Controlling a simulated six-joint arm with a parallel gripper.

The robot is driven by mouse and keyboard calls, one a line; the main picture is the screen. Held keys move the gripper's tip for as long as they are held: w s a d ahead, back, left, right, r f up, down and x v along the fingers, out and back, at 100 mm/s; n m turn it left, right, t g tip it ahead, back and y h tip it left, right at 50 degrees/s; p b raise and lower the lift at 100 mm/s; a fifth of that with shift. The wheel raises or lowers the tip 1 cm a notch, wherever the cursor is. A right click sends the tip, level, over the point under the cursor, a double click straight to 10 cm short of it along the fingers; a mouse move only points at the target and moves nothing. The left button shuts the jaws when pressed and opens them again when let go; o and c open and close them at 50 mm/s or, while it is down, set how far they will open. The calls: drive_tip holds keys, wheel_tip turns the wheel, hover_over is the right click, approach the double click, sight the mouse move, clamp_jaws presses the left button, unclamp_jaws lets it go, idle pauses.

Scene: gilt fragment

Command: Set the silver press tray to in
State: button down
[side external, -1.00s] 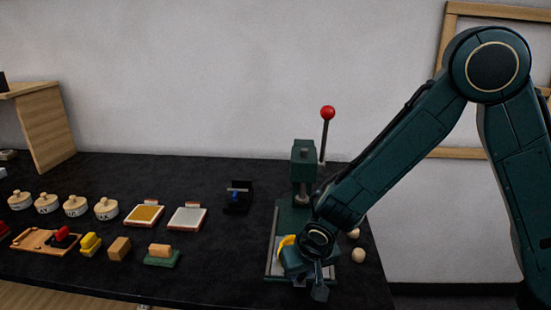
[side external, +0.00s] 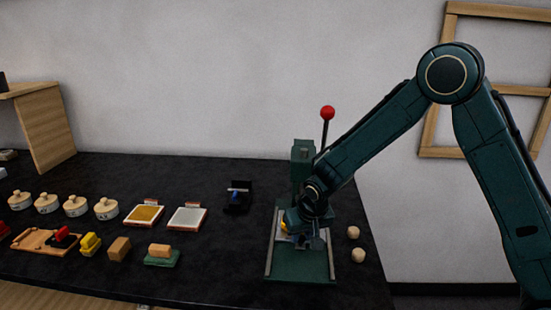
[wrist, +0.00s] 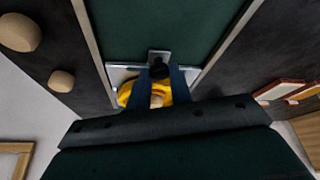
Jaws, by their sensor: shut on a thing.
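The green press (side external: 303,185) stands on the dark table, with an upright lever at its back. Its silver tray (wrist: 121,74) lies between the two pale rails of the press base (side external: 304,266), far back near the column. The tray is largely hidden by my arm in the side view. My gripper (wrist: 160,78) is shut on the tray's small dark handle (wrist: 158,58) at the tray's front edge. A yellow round part (wrist: 137,93) shows behind my fingers, partly covered. In the side view my gripper (side external: 309,241) is low over the press base.
Two pale round knobs (side external: 358,256) lie right of the press. Farther left are two framed pads (side external: 187,218), several lidded pots (side external: 106,209) and small blocks (side external: 119,249). The base's front is bare.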

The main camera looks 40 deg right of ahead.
drive_tip(key=shift+w+d+r, duration=0.1)
drive_tip(key=shift+w+d, duration=0.7)
drive_tip(key=shift+w, duration=0.05)
drive_tip(key=c, duration=1.5)
unclamp_jaws()
drive_tip(key=shift+c, duration=0.2)
drive_tip(key=shift+s+a+r, duration=0.1)
drive_tip(key=shift+s+r, duration=0.05)
drive_tip(key=shift+r, duration=0.15)
drive_tip(key=v, duration=1.3)
